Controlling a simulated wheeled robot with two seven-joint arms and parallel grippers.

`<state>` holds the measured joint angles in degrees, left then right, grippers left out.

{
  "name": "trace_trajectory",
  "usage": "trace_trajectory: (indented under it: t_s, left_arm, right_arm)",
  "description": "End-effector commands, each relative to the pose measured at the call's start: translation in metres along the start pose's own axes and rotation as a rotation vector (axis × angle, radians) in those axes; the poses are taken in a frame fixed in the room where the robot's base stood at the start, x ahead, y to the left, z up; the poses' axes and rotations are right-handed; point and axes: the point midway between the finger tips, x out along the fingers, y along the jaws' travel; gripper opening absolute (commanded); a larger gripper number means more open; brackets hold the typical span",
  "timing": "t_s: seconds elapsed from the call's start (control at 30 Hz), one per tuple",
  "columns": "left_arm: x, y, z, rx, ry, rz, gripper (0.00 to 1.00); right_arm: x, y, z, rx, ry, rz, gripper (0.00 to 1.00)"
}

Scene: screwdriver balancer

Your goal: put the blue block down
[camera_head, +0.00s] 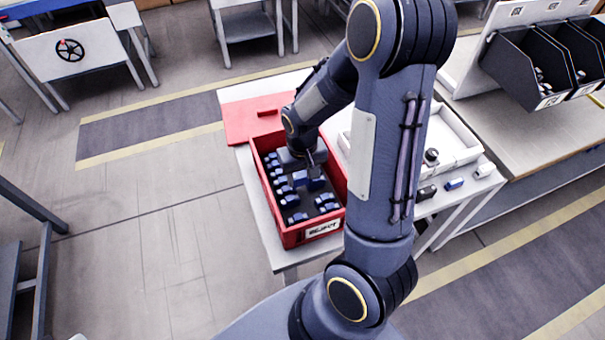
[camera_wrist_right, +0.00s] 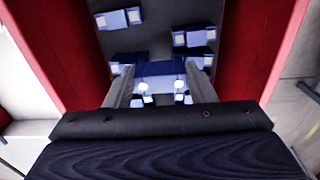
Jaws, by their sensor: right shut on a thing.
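My right gripper (camera_head: 313,168) reaches down into the red bin (camera_head: 291,237) on the light table. In the right wrist view the gripper (camera_wrist_right: 161,78) is shut on a blue block (camera_wrist_right: 160,68), with one finger on each side of it. In the head view the held blue block (camera_head: 316,184) shows just below the fingers, low inside the bin. Whether it touches the bin floor cannot be told. Several similar blue pieces (camera_head: 292,201) lie on the dark floor around it; they also show in the wrist view (camera_wrist_right: 193,37). My left gripper is out of view.
The bin's red walls (camera_wrist_right: 262,45) rise on both sides of the gripper. A red lid-like panel (camera_head: 246,118) lies behind the bin. A white tray (camera_head: 462,157) stands at right, with small dark, blue and white pieces (camera_head: 454,184) near the table edge.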

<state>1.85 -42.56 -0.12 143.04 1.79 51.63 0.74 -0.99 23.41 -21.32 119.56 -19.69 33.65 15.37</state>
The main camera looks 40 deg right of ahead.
Motion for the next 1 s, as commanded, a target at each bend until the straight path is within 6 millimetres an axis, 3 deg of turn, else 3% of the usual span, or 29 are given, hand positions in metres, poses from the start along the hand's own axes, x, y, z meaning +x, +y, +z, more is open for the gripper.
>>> trace_trajectory:
  t_s: [0.43, 0.47, 0.6, 1.0]
  left_arm:
    - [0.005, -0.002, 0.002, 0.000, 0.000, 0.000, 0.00]
    - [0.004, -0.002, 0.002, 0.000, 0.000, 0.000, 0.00]
    - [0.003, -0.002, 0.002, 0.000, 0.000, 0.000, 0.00]
    - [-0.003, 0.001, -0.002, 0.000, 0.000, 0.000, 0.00]
  right_arm:
    - [0.009, 0.000, 0.000, 0.000, 0.001, 0.000, 0.28]
    - [0.008, 0.000, 0.000, 0.000, 0.001, 0.000, 0.51]
    - [0.007, 0.000, 0.000, 0.000, 0.001, 0.000, 0.70]
    - [-0.002, 0.000, 0.000, 0.000, 0.002, -0.001, 0.72]
